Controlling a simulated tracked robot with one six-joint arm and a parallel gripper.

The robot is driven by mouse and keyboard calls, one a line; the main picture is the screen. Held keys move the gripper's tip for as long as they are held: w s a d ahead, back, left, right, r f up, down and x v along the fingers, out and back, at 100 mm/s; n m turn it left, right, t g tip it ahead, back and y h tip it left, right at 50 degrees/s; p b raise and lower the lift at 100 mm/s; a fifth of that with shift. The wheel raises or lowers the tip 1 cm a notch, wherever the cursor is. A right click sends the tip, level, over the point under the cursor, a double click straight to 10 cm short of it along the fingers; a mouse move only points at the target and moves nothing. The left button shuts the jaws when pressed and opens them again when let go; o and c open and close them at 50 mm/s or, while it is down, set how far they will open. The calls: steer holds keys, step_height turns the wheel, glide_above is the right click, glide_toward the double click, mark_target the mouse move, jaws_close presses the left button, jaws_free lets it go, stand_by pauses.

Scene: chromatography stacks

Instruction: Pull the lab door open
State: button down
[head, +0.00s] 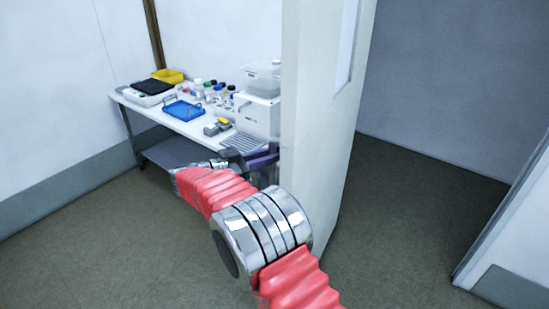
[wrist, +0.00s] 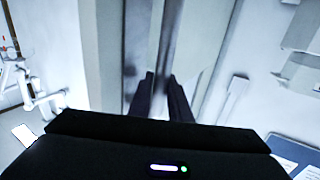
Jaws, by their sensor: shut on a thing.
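The lab door (head: 322,130) is a pale panel that stands ajar in the head view, its edge towards me, with a narrow window strip (head: 347,45) near its top. My gripper (head: 264,165) is at the door's left side, partly hidden by my wrist and red-sleeved arm. In the wrist view, the dark fingers of my gripper (wrist: 161,98) are shut on a grey upright bar, the door handle (wrist: 169,35). The exact contact is dark and partly hidden behind the gripper body.
A white bench (head: 190,128) stands beyond the door at the left, with a blue tray (head: 184,110), a yellow bin (head: 168,76), bottles and a white instrument (head: 257,115). The floor (head: 100,235) is clear at the left. An open dark passage (head: 430,190) lies right of the door.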

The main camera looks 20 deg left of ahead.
steer(key=shift+w+a+r, duration=0.2)
steer(key=shift+w+r, duration=0.05)
steer(key=shift+w, duration=0.1)
steer(key=c, duration=1.9)
jaws_free()
steer(key=shift+w+f, duration=0.1)
steer(key=shift+c, duration=0.2)
steer(key=o, duration=0.3)
steer(key=shift+f, duration=0.1)
steer(key=v, duration=1.4)
